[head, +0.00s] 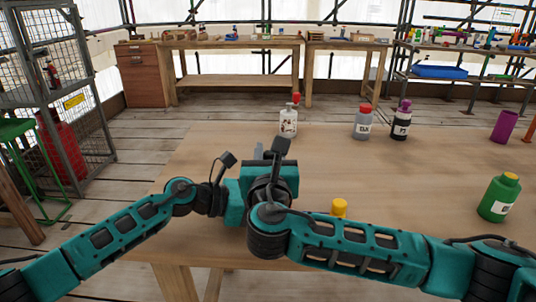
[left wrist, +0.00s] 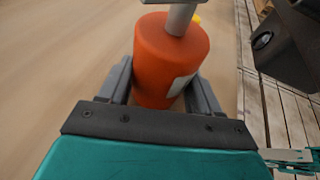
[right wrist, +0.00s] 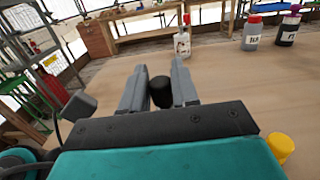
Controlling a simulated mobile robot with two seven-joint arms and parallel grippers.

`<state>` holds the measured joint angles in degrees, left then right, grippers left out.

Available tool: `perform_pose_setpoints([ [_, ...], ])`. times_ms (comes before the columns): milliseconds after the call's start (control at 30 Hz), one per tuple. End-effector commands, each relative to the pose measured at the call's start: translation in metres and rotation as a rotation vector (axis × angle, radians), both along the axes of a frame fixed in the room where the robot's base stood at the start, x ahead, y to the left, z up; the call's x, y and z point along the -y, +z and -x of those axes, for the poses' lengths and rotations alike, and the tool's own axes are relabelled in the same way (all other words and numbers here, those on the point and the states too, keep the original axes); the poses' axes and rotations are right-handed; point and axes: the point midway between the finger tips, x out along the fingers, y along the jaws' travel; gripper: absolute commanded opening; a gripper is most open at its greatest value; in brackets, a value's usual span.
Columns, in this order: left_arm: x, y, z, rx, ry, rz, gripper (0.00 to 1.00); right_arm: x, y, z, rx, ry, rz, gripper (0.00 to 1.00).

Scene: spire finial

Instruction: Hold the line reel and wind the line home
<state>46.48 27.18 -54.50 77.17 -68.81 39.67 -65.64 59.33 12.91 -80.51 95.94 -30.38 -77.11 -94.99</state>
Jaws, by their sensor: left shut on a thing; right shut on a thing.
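The line reel shows in the left wrist view as an orange-red cylinder (left wrist: 172,62) with a pale label and a grey metal piece (left wrist: 180,18) at its top end. My left gripper (left wrist: 163,80) has its fingers on both sides of the cylinder, shut on it. In the right wrist view my right gripper (right wrist: 160,72) is shut on a small black knob (right wrist: 162,93), which looks like the reel's crank handle. In the head view my right gripper (head: 266,152) is over the table, and my wrists hide the reel. The line itself cannot be made out.
On the wooden table (head: 420,180) stand a white bottle with a red cap (head: 288,122), a grey bottle (head: 362,124), a dark bottle (head: 401,124), a purple cup (head: 504,127) and a green bottle (head: 498,198). A yellow cap (head: 339,207) shows behind my right arm. The table's middle is clear.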

Motion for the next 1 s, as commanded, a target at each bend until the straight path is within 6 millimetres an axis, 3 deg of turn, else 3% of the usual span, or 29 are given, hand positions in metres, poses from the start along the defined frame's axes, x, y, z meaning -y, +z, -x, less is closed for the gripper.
perform_pose_setpoints([
  [300,0.0003,-0.0013,0.0009,-0.001,-0.003,-0.002,0.46,0.0021,0.0018,-0.0020,0.005,-0.105,-0.006,0.00],
  [800,-0.0005,-0.0016,0.0006,-0.002,-0.001,-0.002,0.46,0.0035,0.0017,-0.0025,0.005,-0.123,-0.005,0.00],
  [833,-0.0005,-0.0016,0.0006,-0.002,-0.001,-0.002,0.46,0.0035,0.0017,-0.0025,0.004,-0.123,-0.005,0.32],
  [1000,-0.0005,-0.0014,0.0004,-0.002,-0.001,-0.002,0.46,0.0032,0.0011,-0.0023,0.003,-0.122,-0.005,0.48],
])
